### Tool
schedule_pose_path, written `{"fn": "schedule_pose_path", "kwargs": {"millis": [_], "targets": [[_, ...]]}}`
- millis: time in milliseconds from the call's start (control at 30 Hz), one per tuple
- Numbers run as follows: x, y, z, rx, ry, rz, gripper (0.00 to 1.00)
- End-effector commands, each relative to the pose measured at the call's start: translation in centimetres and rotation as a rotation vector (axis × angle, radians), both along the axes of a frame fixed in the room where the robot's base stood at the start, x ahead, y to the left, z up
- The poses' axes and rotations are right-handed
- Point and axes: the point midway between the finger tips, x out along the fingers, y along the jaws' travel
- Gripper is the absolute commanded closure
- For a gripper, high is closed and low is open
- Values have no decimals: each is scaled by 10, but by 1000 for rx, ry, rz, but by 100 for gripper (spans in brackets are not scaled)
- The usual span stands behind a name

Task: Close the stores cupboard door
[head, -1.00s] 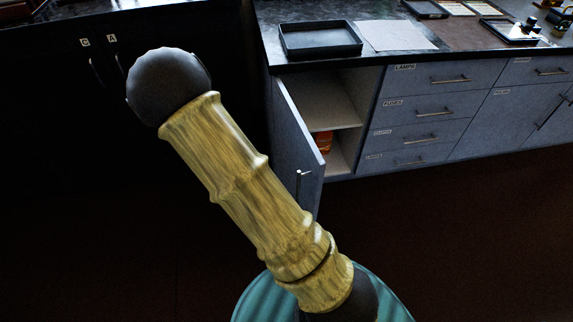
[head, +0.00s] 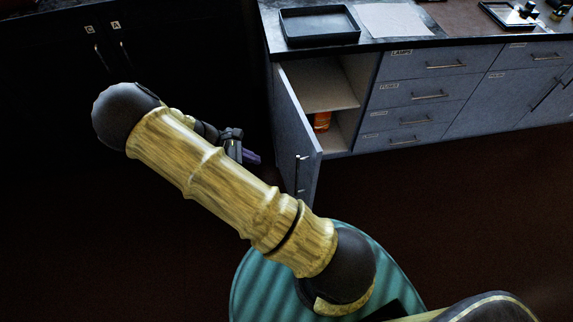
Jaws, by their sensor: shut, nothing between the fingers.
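The cupboard door (head: 297,125), blue-grey with an upright bar handle near its free edge, stands swung open, left of the cupboard opening (head: 335,90). A pale shelf and an orange item (head: 322,121) show inside. My gripper (head: 252,157), dark with purple fingertips, is just left of the door, on its outer face's side. A small dark gap shows between the fingertips and the door in the picture; I cannot tell the depth between them. The fingers look shut, with nothing seen in them. My arm hides part of the wrist.
A black tray (head: 320,25) and a pale sheet (head: 394,20) lie on the counter above the cupboard. Labelled drawers (head: 415,95) stand right of the opening. Dark cupboards (head: 60,90) are at the left. The brown floor (head: 420,190) in front of the drawers is clear.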

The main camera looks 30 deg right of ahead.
Motion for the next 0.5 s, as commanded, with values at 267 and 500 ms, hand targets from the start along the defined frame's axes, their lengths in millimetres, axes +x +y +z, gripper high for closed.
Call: {"fn": "schedule_pose_path", "kwargs": {"millis": [267, 500], "targets": [[-12, -31, -31, -4, 4, -4, 100], [-22, -59, -61, -3, 3, -4, 100]]}}
